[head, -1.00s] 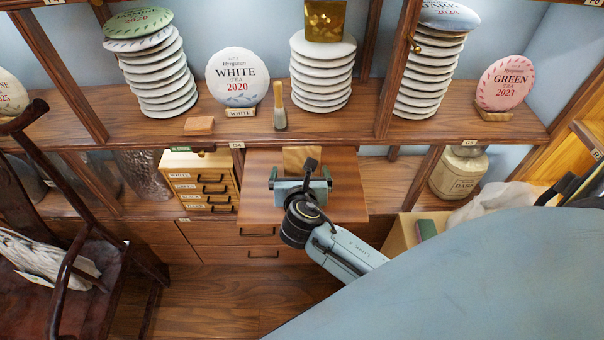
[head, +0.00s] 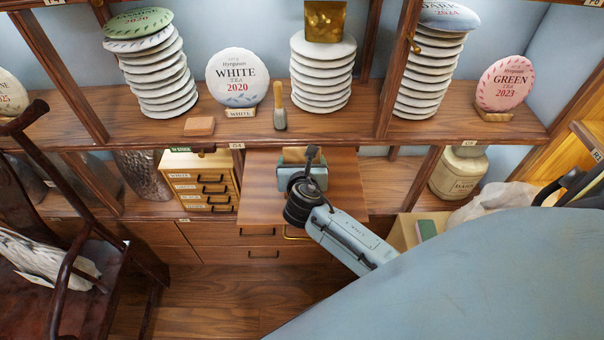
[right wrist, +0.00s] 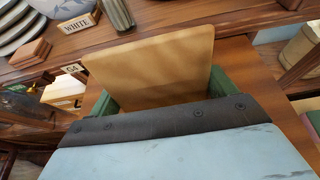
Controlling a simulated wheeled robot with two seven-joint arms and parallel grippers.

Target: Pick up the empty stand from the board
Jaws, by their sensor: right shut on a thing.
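The empty stand (head: 293,155) is a light wooden piece at the back of the brown pull-out board (head: 258,200) in the head view. In the right wrist view the stand (right wrist: 155,65) shows as a broad, plain tan panel between my green fingers. My right gripper (head: 303,165) is shut on the stand, with a finger at each side. The gripper body hides the stand's lower part, and I cannot tell whether it touches the board. My left gripper is not in view.
The shelf above holds stacks of pale tea cakes (head: 322,75), a white tea cake (head: 238,78) on a stand, a brush (head: 280,108) and a wooden block (head: 199,126). A small drawer box (head: 200,182) stands left of the board. A jar (head: 459,172) stands to the right.

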